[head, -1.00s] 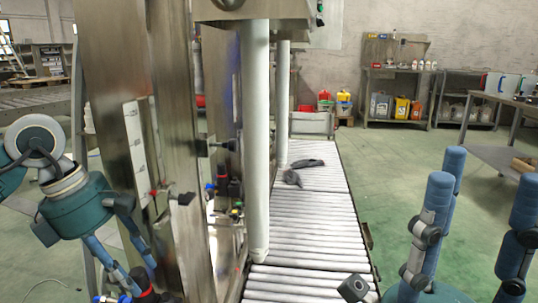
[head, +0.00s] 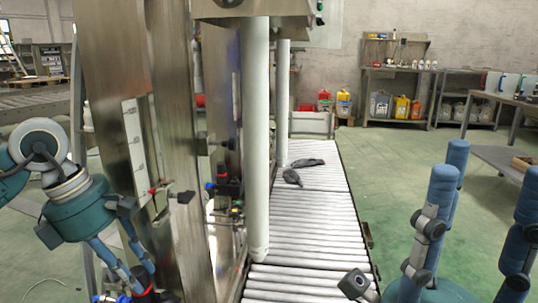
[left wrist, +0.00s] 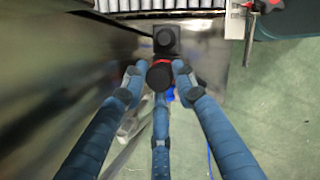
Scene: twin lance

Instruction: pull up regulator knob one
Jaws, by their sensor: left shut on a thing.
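My left gripper (head: 143,277) is low on the left in the head view, pointing down in front of the steel machine. Its blue fingers are closed around a black regulator knob with a red ring (left wrist: 160,76), which sits between the fingertips in the left wrist view.
The steel machine frame (head: 166,120) rises right beside my left gripper. A roller conveyor (head: 310,215) with dark items on it runs away to the right of a white post (head: 256,140). Shelves (head: 395,90) stand at the far wall. Green floor is free around the conveyor.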

